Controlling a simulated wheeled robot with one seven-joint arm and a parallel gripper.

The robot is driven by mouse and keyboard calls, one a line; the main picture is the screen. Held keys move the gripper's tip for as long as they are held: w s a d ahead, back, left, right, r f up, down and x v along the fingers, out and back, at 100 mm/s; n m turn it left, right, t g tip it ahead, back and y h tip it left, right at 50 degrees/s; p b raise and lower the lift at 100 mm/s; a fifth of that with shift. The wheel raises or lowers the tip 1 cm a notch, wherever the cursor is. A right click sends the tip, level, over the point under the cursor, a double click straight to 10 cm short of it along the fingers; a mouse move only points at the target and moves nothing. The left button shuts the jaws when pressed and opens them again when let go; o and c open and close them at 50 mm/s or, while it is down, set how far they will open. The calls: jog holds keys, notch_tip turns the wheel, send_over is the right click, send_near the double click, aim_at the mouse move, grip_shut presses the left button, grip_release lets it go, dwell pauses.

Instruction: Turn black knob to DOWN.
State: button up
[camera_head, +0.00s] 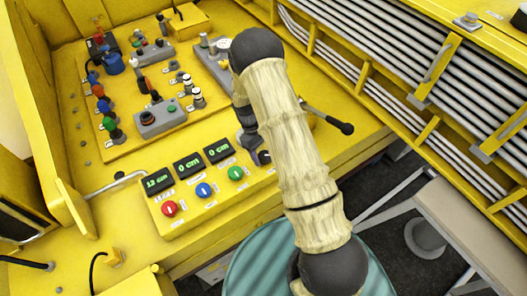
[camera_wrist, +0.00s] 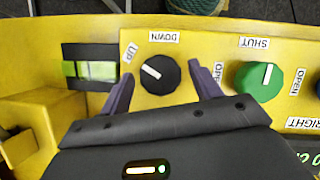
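The black knob (camera_wrist: 160,75) sits on the yellow panel in the wrist view. Its white mark points up and left, toward the UP label (camera_wrist: 130,53). The DOWN label (camera_wrist: 164,37) is just above the knob. My gripper (camera_wrist: 161,72) is open, with one purple finger on each side of the knob and a visible gap on both sides. In the head view my gripper (camera_head: 246,130) is at the right end of the row of knobs, and my arm covers part of that area. A dark knob (camera_head: 264,157) shows partly there.
The green knob (camera_wrist: 260,80) is close to my right finger. Red (camera_head: 169,208) and blue (camera_head: 204,190) knobs are further left in the head view, below green displays (camera_head: 188,165). A spirit level (camera_wrist: 97,70) lies beside my left finger. A black-ended lever (camera_head: 345,128) sticks out behind my arm.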

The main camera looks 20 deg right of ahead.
jog(key=c, duration=0.8)
jog(key=shift+m+b, duration=0.3)
jog(key=shift+m, duration=0.1)
jog(key=shift+w+d+m+g+y+b, duration=0.1)
jog(key=shift+m+g+y+b, duration=0.25)
jog(key=shift+m+b, duration=0.4)
jog(key=m+y+b, duration=0.1)
jog(key=m, duration=0.2)
jog(key=shift+m+y, duration=0.25)
jog(key=shift+m, duration=0.1)
jog(key=m+y+b, duration=0.1)
jog(key=m, duration=0.2)
jog(key=m+y+b, duration=0.1)
jog(key=m, duration=0.2)
jog(key=shift+d, duration=0.2)
jog(key=shift+r, duration=0.1)
jog(key=o, duration=1)
